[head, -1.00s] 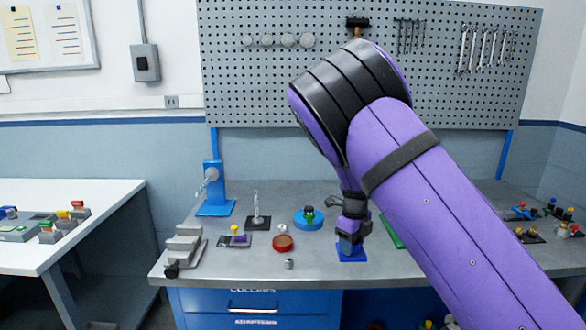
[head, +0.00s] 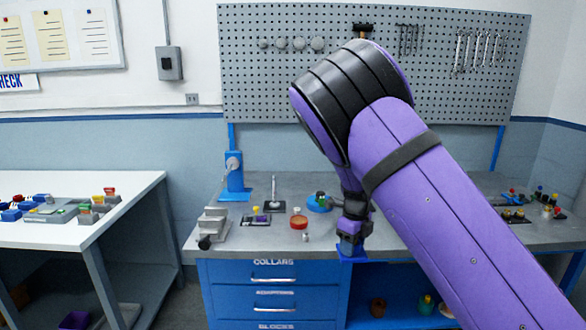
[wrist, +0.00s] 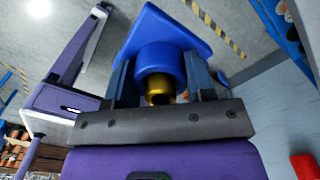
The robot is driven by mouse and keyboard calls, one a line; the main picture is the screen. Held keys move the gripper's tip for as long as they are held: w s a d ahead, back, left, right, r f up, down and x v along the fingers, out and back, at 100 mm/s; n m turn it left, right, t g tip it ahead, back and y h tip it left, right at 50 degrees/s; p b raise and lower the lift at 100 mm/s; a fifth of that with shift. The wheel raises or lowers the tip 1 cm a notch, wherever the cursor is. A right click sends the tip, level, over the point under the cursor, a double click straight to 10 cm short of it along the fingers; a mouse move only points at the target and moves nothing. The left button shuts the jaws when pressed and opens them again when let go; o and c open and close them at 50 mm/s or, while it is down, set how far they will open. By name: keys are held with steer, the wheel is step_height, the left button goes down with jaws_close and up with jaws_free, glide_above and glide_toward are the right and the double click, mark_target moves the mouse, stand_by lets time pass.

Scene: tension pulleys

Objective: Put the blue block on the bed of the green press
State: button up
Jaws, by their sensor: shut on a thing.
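My gripper (head: 351,246) is shut on the blue block (head: 352,256) and points down at the front edge of the grey bench. In the wrist view the blue block (wrist: 165,35) sits between the two fingers; it has a flat square plate, a round collar and a brass-coloured core. Floor shows past it there. The green press cannot be made out now; my arm covers part of the bench where it may stand. A blue press (head: 235,178) stands at the bench's back left.
The grey bench (head: 270,238) holds a stepped grey fixture (head: 213,226), a red round dish (head: 299,222), a blue round dish (head: 320,203) and small parts at the right. A white table (head: 130,190) with coloured parts stands at left, with a floor gap between.

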steer(key=shift+w+d+f, duration=0.2)
steer(key=shift+d+f, duration=0.05)
steer(key=shift+d, duration=0.05)
steer(key=shift+s+d+n, duration=0.1)
steer(key=shift+s+n, duration=0.05)
steer(key=shift+n, duration=0.25)
steer(key=shift+d+f+n, duration=0.55)
steer(key=shift+d+n, duration=0.05)
steer(key=shift+n, duration=0.2)
steer(key=s+d+f+n, duration=0.2)
steer(key=d+f+n, duration=0.3)
steer(key=n, duration=0.7)
steer(key=s+d+f+n, duration=0.3)
steer(key=d+f+n, duration=0.2)
steer(key=n, duration=0.7)
steer(key=shift+s+d+f, duration=0.25)
steer(key=shift+d+f, duration=0.05)
steer(key=shift+d, duration=0.75)
